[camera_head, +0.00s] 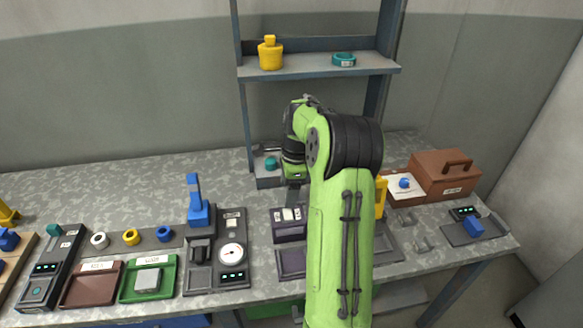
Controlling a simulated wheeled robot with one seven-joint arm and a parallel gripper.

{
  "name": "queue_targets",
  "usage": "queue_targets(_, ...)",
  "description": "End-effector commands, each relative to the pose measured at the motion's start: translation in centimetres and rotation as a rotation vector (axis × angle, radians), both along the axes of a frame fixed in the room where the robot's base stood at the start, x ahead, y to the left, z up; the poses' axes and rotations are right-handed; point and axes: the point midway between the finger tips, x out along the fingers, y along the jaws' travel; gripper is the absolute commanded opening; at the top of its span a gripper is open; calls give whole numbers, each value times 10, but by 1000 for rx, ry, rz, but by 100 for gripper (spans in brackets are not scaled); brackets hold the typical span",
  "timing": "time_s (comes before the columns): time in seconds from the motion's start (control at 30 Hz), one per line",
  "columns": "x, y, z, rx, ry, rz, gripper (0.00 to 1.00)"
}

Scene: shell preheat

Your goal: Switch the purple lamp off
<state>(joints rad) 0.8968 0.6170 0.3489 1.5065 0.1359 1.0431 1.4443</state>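I cannot pick out a purple lamp for certain in the head view. A dark purple box (289,232) with small pale panels on its top stands at mid-table, just left of my green arm. A flat purple tray (291,263) lies in front of it. My gripper (292,196) hangs down above or just behind the purple box. Its fingers are small and dark here, and I cannot tell whether they are open or touch anything. My arm covers the area right of the box.
A grey station with a blue lever (197,204) and a dial (232,255) stands to the left. Green (134,291) and brown (76,301) trays lie farther left. A brown toolbox (437,177) is at right. A shelf (290,68) rises behind my arm.

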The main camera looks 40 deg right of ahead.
Motion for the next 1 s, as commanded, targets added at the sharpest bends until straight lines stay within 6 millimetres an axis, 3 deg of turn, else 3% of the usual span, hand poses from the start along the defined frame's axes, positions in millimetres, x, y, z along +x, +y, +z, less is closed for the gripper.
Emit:
queue_targets(0.03,-1,-2,19,-4,-4,-1,72)
queue_targets(0.1,-2,-4,38,-3,-3,-1,72)
queue_targets(0.3,-5,-8,75,-1,-2,-1,72)
queue_targets(1.0,-6,-2,85,-11,-2,32,72)
